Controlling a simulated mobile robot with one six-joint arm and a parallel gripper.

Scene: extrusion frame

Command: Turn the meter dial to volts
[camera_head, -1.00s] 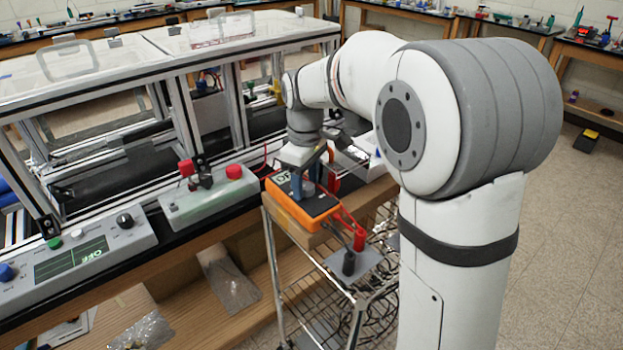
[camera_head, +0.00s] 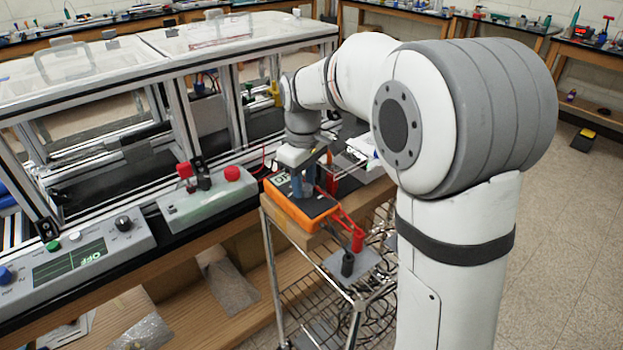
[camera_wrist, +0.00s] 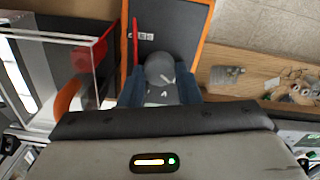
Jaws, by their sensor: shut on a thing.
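The orange meter (camera_head: 300,214) with a dark face lies on the wooden cart top, its small display (camera_head: 283,181) partly hidden. My gripper (camera_head: 304,186) reaches down onto its face. In the wrist view, my gripper's blue fingers (camera_wrist: 160,88) are shut on the round grey dial (camera_wrist: 160,66), one on each side. A pale pointer mark on the dial slants to the lower right in that view, and a white letter that looks like an A is just below.
Red and black probes (camera_head: 352,240) lie at the meter's front right. A control panel (camera_head: 85,255) and a box with red knobs (camera_head: 208,197) stand on the bench to the left. The framed enclosure is behind. Open floor lies to the right.

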